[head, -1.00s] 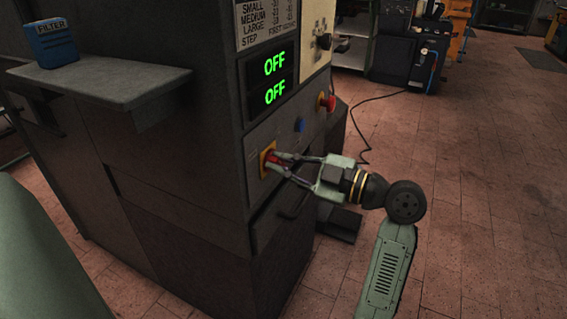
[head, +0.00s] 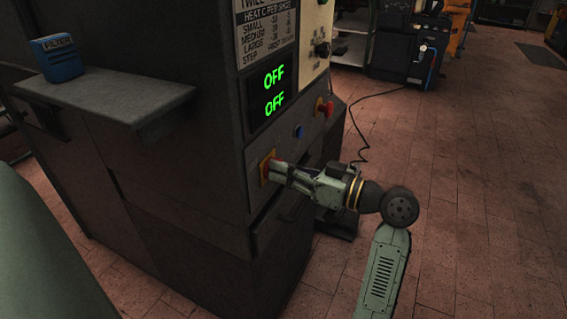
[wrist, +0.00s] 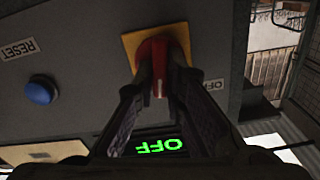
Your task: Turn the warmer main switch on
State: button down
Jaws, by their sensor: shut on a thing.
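The main switch is a red rotary knob on a yellow plate (head: 265,166), low on the machine's front panel. In the wrist view the red knob (wrist: 153,60) sits between my fingertips on its yellow plate (wrist: 130,42). My gripper (head: 279,171) is shut on the knob; its fingers also show in the wrist view (wrist: 160,85). The fingers hide part of the knob. The display (head: 268,92) reads OFF in green on both lines.
A blue button (head: 299,131) and a red knob on yellow (head: 324,107) sit farther along the panel. A drawer-like handle (head: 290,212) is below the switch. A shelf (head: 110,97) with a blue filter can (head: 57,60) juts out left.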

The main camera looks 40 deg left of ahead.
jog(key=shift+w+m+p, duration=0.15)
jog(key=shift+m+p, duration=2.35)
jog(key=shift+m, duration=0.8)
jog(key=shift+f, duration=0.1)
jog(key=c, duration=1.7)
grip_release()
jog(key=shift+o, duration=0.2)
jog(key=v, duration=1.2)
